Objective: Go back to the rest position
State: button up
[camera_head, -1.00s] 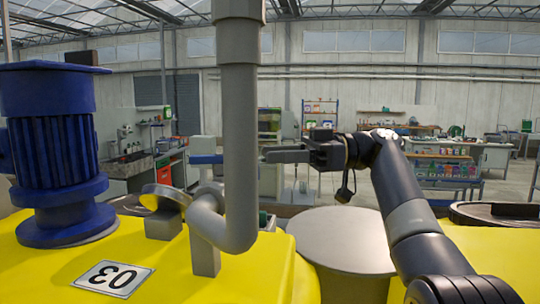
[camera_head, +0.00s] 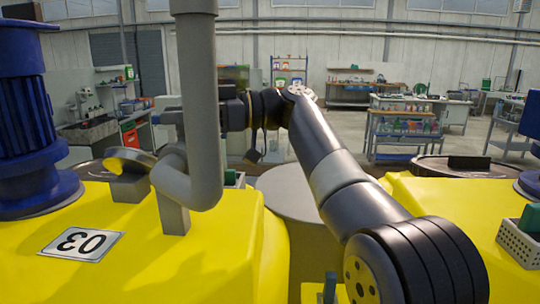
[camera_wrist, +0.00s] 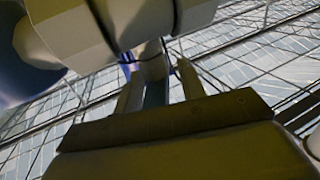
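My gripper (camera_head: 212,113) reaches left from my arm. In the head view its fingers are largely hidden behind a grey vertical pipe (camera_head: 200,100). In the wrist view my gripper (camera_wrist: 160,78) shows two fingers standing apart with a gap between them. A grey-blue strip shows in that gap; I cannot tell what it is, and no held object is clear. Large pale, blurred shapes fill the top left of the wrist view, close to the fingers.
A yellow tank (camera_head: 150,265) with a plate marked 03 (camera_head: 82,244) and a blue motor (camera_head: 30,130) stands at left. Another yellow tank (camera_head: 440,215) is at right, with a white basket (camera_head: 522,243). A round grey lid (camera_head: 288,192) lies between. Shelves and benches stand far back.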

jog(key=shift+d+f+m+t, duration=0.1)
jog(key=shift+m+t, duration=0.3)
jog(key=shift+t, duration=0.2)
